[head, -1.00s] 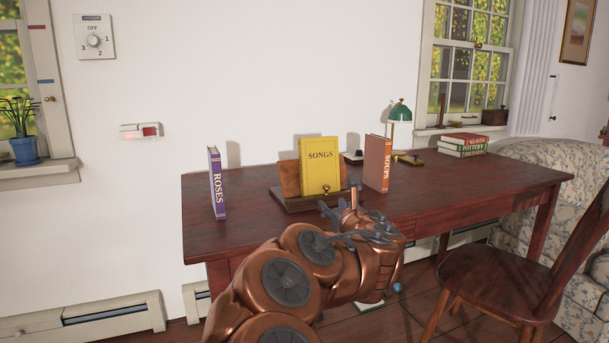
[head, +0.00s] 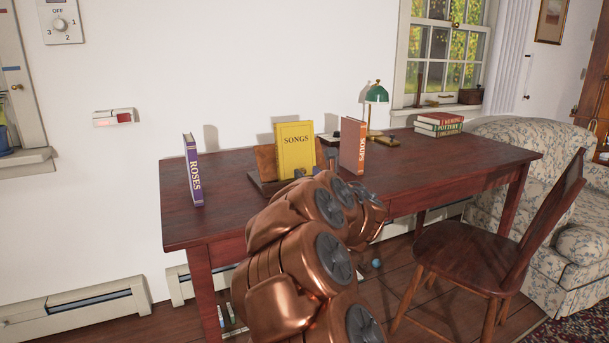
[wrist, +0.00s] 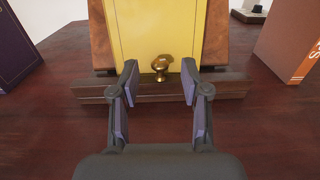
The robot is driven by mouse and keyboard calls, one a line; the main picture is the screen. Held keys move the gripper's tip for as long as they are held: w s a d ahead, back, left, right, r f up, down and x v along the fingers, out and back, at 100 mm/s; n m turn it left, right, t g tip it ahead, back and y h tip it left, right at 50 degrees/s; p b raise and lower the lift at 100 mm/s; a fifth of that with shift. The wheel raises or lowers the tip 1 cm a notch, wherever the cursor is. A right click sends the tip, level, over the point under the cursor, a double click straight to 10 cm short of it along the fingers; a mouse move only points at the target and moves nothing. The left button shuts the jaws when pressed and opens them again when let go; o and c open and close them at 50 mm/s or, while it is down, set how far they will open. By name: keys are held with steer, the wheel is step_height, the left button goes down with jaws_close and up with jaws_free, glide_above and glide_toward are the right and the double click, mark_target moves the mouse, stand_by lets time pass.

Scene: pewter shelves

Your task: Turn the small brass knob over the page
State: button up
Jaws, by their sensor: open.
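The small brass knob (wrist: 160,66) shows in the wrist view in front of the yellow book. The yellow SONGS book (head: 295,148) stands on a wooden book stand (wrist: 225,88) on the desk; it also fills the top middle of the wrist view (wrist: 155,30). My gripper (wrist: 160,80) is open, with one fingertip left of the knob and one right of it. The knob appears between or just beyond the fingertips, and I see no contact. In the head view my arm hides the knob and most of my gripper.
The purple ROSES book (head: 194,170) stands left on the desk (head: 430,165), the SOUPS book (head: 352,145) right. A green lamp (head: 376,96) and stacked books (head: 439,124) stand farther back. A wooden chair (head: 470,250) stands at the front right. The desk's left front is clear.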

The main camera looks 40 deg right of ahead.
steer(key=shift+x, duration=1.1)
jaws_close()
